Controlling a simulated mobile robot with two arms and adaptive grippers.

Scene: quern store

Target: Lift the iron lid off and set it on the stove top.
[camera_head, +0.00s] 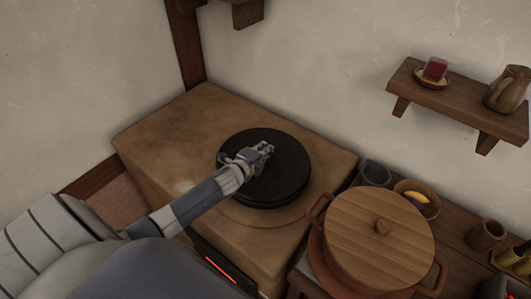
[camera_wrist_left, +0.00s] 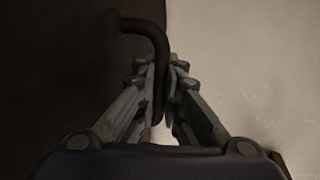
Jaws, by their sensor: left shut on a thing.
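The iron lid (camera_head: 283,182) is a round black disc over the stove top (camera_head: 160,150), in the middle of the head view. A round outline in the stove surface shows past its near edge. I cannot tell whether the lid touches the stove or hangs just above it. My left gripper (camera_head: 263,151) is over the lid's middle, shut on its handle. In the left wrist view the bent dark handle (camera_wrist_left: 152,32) runs between the fingers (camera_wrist_left: 163,90), with the dark lid (camera_wrist_left: 60,70) at left. My right gripper is not in view.
A clay pot (camera_head: 318,250) with a wooden lid (camera_head: 365,245) stands close to the stove's right side. A bowl (camera_head: 432,206) and cups line the bench behind it. A wall shelf (camera_head: 455,108) holds a jug (camera_head: 506,90). The stove's left part is bare.

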